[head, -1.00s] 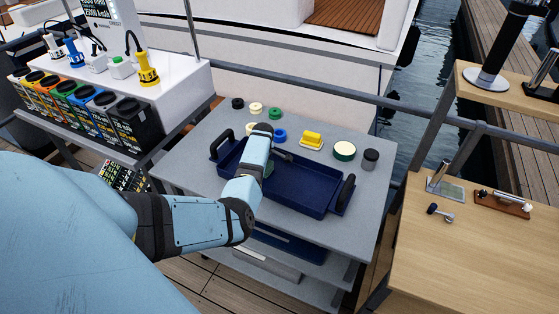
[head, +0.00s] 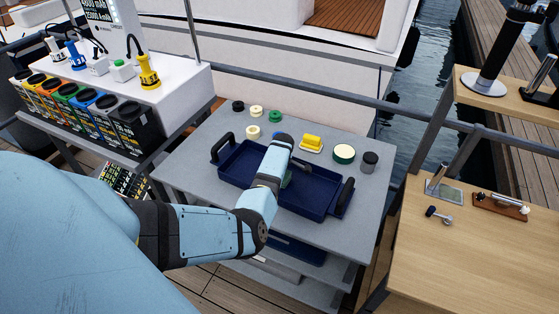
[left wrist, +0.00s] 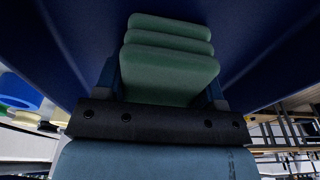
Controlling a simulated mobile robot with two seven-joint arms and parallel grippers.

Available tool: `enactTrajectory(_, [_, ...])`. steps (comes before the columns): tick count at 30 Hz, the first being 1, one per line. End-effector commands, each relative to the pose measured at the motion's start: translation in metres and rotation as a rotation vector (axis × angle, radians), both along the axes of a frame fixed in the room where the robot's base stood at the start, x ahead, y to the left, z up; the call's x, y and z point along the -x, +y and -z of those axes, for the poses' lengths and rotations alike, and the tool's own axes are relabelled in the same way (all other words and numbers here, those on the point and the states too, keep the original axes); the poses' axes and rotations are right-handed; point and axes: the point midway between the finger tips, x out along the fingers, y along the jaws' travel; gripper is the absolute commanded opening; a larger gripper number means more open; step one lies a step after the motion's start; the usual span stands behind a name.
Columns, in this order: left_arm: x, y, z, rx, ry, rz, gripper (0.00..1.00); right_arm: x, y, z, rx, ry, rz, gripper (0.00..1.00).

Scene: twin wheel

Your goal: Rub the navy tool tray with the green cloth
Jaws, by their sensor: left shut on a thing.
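The navy tool tray (head: 318,190) lies on the grey cart top, with a raised black handle at each end. My left arm reaches over its middle and hides part of it. The left gripper (left wrist: 162,84) is shut on the green cloth (left wrist: 168,58), a folded pad in several layers. In the left wrist view the cloth is against or very close to the tray's dark blue surface (left wrist: 262,30); exact contact is hidden. My right gripper is not in view.
On the cart top (head: 200,190), behind the tray, stand several small round pots, a yellow block (head: 311,143), a green-and-cream tin (head: 344,154) and a grey jar (head: 370,161). A wooden bench (head: 470,250) is at right, a charging station (head: 150,100) at left.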

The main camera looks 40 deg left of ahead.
Motion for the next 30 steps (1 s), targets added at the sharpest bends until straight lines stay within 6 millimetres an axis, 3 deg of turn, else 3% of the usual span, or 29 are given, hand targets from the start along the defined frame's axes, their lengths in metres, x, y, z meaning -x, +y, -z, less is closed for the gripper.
enactTrajectory(6, [-0.005, -0.034, 0.001, 0.002, 0.002, 0.004, 0.33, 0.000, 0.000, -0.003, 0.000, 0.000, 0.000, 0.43])
enactTrajectory(19, [-0.007, -0.043, 0.001, 0.001, 0.001, 0.002, 0.33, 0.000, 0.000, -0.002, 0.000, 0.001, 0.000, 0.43])
enactTrajectory(30, [-0.016, -0.091, 0.001, 0.002, 0.002, 0.003, 0.33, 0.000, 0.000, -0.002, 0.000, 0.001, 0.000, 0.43])
